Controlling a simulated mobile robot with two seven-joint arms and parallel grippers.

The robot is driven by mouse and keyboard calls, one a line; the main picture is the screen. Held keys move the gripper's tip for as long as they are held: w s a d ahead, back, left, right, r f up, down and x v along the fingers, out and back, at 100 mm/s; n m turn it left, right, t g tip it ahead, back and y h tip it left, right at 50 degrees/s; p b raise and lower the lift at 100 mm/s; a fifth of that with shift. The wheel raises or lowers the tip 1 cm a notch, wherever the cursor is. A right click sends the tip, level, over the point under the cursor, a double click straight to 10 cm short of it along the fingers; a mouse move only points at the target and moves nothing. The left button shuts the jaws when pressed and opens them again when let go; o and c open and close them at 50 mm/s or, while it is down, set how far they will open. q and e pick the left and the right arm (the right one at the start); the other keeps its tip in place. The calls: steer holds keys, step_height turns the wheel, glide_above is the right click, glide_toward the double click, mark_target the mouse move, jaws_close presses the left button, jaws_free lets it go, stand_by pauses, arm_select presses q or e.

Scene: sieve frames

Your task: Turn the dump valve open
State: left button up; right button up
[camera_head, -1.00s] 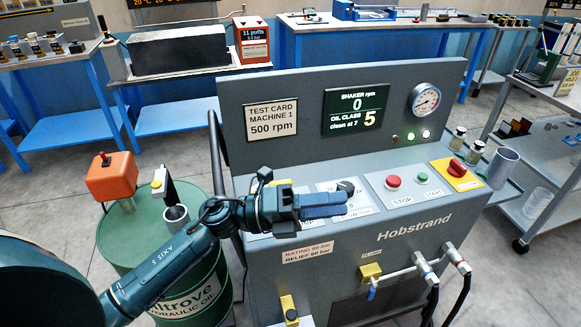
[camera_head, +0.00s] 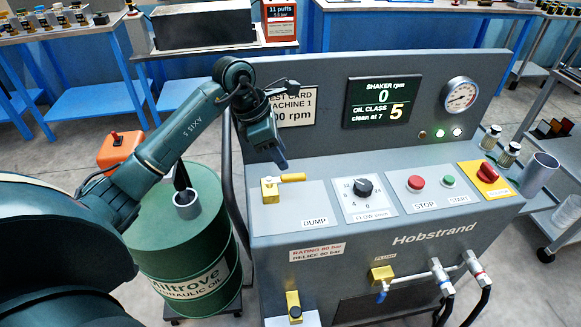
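The dump valve is a yellow block (camera_head: 270,190) with a yellow lever (camera_head: 292,177) on the left of the machine's sloped panel. The lever points right, roughly along the panel, above the "DUMP" label (camera_head: 314,222). My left gripper (camera_head: 281,160) hangs over the valve with its fingers pointing down. The fingertips appear just above and behind the lever; I cannot tell whether they touch it. Only one narrow blue finger shape shows, so its opening is unclear. My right gripper is not in view.
Right of the valve are a flow knob (camera_head: 363,187), the red stop button (camera_head: 416,183), the green start button (camera_head: 449,181) and a red knob on yellow (camera_head: 488,173). The display (camera_head: 377,102) reads 0 rpm, oil class 5. A green drum (camera_head: 150,235) stands left.

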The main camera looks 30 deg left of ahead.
mark_target(294, 175)
arm_select(q)
steer(key=x, duration=0.6)
steer(key=shift+d+f+p, duration=0.15)
steer(key=shift+f+p, duration=0.1)
steer(key=shift+p, duration=0.05)
steer(key=shift+w, duration=0.1)
jaws_close()
